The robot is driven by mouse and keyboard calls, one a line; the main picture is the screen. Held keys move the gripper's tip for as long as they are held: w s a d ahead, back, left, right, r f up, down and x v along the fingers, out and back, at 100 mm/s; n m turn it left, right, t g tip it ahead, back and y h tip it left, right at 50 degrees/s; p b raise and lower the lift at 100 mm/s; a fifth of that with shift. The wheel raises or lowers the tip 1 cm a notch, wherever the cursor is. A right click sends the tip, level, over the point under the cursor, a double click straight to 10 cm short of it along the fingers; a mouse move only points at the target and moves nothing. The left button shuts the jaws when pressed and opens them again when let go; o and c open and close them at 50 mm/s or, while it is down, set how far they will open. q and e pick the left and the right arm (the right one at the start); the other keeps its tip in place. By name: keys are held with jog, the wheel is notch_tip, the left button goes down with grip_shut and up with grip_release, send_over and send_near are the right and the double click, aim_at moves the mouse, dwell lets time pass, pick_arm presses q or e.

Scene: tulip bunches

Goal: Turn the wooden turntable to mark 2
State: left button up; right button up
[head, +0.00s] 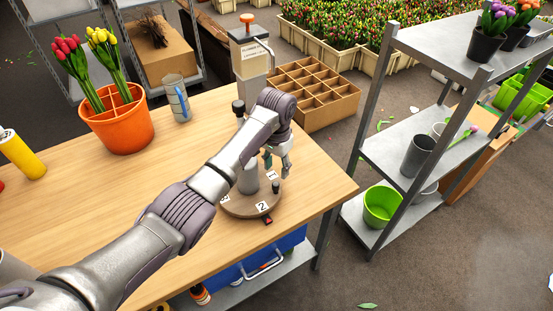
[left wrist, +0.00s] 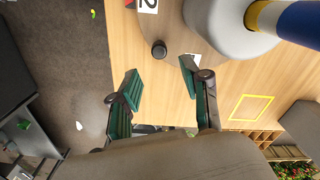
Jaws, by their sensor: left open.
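The wooden turntable (head: 236,208) is a round disc near the table's right front corner. It carries white number cards; card 2 (head: 262,206) is at the front, close to a small red marker (head: 268,221) at the rim. Card 1 (head: 272,175) is at the right, and another card is partly hidden by my arm. A dark upright knob (head: 276,187) stands near the rim between cards 1 and 2; it also shows in the left wrist view (left wrist: 159,50). My left gripper (head: 277,165) is open and empty, its fingers (left wrist: 160,82) apart, near the knob. My right gripper is out of view.
A grey body (left wrist: 213,25) stands on the disc beside the knob. An orange pot (head: 118,130) of tulips and a clear jug (head: 176,100) stand further back on the table. A grey shelf (head: 400,165) stands right of the table, across a gap.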

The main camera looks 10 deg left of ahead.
pick_arm(q)
jog(key=shift+r, duration=1.6)
